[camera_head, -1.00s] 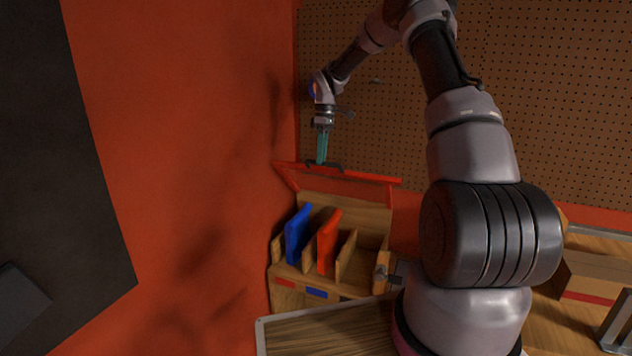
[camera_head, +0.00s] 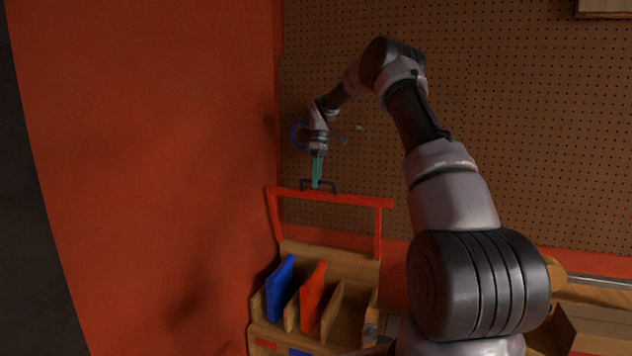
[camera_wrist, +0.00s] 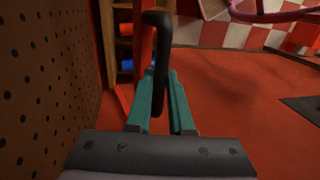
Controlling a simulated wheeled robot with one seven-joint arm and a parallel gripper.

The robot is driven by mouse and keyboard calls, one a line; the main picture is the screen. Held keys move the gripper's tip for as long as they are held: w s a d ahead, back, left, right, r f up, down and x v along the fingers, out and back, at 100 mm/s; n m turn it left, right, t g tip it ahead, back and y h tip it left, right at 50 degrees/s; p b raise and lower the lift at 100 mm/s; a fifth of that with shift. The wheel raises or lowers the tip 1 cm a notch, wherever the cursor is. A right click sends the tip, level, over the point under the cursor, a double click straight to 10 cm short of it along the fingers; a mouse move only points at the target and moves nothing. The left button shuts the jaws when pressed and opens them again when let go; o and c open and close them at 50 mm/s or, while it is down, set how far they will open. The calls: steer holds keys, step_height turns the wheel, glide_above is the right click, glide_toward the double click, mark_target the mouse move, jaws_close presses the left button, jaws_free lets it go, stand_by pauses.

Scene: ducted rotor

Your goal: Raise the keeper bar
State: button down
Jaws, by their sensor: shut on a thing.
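The keeper bar is a red frame (camera_head: 345,198) with a top bar and two side arms. It stands up above the wooden rack (camera_head: 330,260) in the head view. A dark handle (camera_head: 333,186) sits on its top bar. My gripper (camera_head: 317,184) has teal fingers and is shut on this handle, near its left end. In the wrist view the handle (camera_wrist: 157,60) runs between the teal fingers of my gripper (camera_wrist: 160,82). Part of the red bar (camera_wrist: 140,48) shows behind it.
The rack holds a blue panel (camera_head: 281,287) and a red panel (camera_head: 313,296) between wooden dividers. A pegboard (camera_head: 510,130) stands behind, and a red wall (camera_head: 150,150) is on the left. A cardboard box (camera_head: 595,325) is at the lower right.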

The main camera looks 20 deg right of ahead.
steer(key=shift+d+f, duration=0.3)
steer(key=c, duration=0.8)
jaws_free()
steer(key=shift+w+a+r, duration=0.1)
steer(key=shift+a+r, duration=0.05)
steer(key=shift+r, duration=0.3)
steer(key=v, duration=1)
